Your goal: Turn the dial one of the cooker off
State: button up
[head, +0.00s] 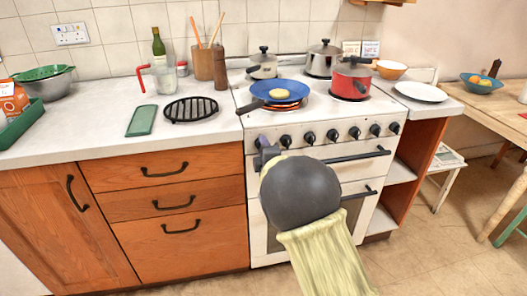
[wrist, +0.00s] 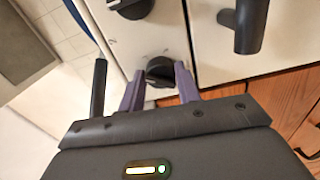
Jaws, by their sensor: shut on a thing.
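The white cooker (head: 260,128) has a row of several black dials along its front panel. My gripper (head: 266,153) is at the left end of this row, and my arm hides part of the cooker front. In the wrist view its two purple fingers (wrist: 160,76) are on either side of a black dial (wrist: 160,69), shut on it. This dial sits at the end of the panel, beside the wooden cabinet. Another dial (wrist: 130,8) is farther along the panel. I cannot read any dial markings.
A blue frying pan (head: 299,87) with food sits on the front left of the hob, its handle pointing left. A red pot (head: 350,82) and two steel pots stand on the hob too. The oven door handle (head: 357,156) projects just below the dials.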

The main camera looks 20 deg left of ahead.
jog(key=n+b, duration=0.1)
jog(key=n, duration=0.6)
dwell(0.4)
jog(key=o, duration=1)
jog(key=p+v, duration=0.1)
jog(key=v, duration=1.6)
jog(key=shift+s+d+p, duration=0.15)
jog(key=shift+p, duration=0.2)
